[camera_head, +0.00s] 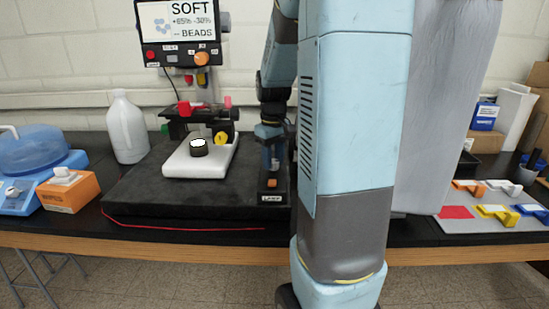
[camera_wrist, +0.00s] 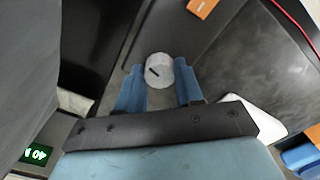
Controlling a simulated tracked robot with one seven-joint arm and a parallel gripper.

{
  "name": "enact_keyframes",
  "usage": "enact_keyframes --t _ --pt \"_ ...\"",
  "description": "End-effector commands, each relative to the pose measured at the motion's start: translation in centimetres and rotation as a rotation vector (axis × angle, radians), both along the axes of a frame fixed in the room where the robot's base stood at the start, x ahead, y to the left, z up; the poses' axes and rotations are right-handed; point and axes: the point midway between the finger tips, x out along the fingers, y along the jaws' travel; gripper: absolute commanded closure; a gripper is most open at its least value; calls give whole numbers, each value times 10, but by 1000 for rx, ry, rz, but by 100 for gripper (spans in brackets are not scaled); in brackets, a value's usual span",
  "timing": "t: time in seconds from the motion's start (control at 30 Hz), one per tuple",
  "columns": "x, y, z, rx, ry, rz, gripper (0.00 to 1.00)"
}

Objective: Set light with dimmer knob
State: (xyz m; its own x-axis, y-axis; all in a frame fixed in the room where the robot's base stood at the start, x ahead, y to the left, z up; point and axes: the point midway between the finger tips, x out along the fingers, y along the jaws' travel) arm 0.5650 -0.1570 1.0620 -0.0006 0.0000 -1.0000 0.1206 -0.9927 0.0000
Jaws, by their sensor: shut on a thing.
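The white round dimmer knob (camera_wrist: 160,70), with a dark pointer mark, sits between the two blue fingers of my gripper (camera_wrist: 160,85) in the wrist view. My gripper is shut on it. In the head view my gripper (camera_head: 271,158) points down at a small black control box (camera_head: 272,199) with a light label on its front; the knob itself is hard to make out there. A green display (camera_wrist: 38,154) at the wrist view's lower left shows digits, seemingly 40, upside down. A dark round sample with a bright white top (camera_head: 198,147) stands on a white stage (camera_head: 180,163).
A monitor (camera_head: 182,30) reading SOFT, +65% -30%, BEADS hangs above the stand. A white jug (camera_head: 127,130), an orange box (camera_head: 68,190) and a blue bath (camera_head: 35,158) are left. A red cable (camera_head: 180,226) lies along the black slab's (camera_head: 140,205) front. Colored pieces lie right.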

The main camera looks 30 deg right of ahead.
Motion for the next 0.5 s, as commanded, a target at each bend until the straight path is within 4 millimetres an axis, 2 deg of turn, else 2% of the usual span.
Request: enact_keyframes --t 0.5 --pt "0 0 0 0 0 -205 94"
